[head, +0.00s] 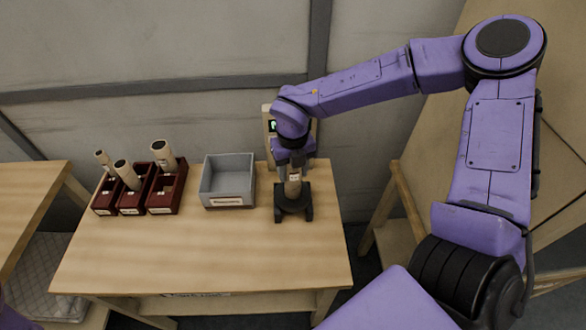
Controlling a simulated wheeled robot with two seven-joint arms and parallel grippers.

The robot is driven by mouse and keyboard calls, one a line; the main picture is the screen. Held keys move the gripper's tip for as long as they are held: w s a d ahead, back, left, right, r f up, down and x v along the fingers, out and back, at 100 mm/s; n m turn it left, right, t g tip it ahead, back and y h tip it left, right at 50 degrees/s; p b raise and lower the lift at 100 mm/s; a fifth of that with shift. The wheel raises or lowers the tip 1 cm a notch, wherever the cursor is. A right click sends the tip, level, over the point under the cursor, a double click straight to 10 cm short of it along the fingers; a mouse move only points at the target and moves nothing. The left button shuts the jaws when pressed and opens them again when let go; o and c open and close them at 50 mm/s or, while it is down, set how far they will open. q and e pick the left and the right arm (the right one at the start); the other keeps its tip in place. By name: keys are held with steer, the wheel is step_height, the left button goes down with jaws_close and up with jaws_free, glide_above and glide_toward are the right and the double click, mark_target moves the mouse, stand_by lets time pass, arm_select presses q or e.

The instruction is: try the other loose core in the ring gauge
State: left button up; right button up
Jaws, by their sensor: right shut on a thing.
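My right gripper (293,194) points down at the right part of the table, shut on a beige core (293,184). Only a short piece of this core shows; my wrist and dark parts hide the rest. I cannot tell the dark gripper parts from a possible ring gauge below, nor whether the core is inside a ring. My left gripper is out of view.
A grey open bin (228,182) with a label stands between the red boxes (164,196) and my right gripper. A beige device (269,125) with a small screen stands behind my wrist. The front of the wooden table (200,255) is clear. Another table (25,200) stands left.

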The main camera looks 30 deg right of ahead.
steer(key=shift+s+f, duration=0.25)
steer(key=shift+f, duration=0.1)
stand_by(0.3)
steer(key=o, duration=1.2)
steer(key=shift+w, duration=0.15)
steer(key=shift+r, duration=0.3)
step_height(320, 180, up, 10)
steer(key=shift+w+r+b, duration=0.1)
steer(key=shift+b, duration=0.75)
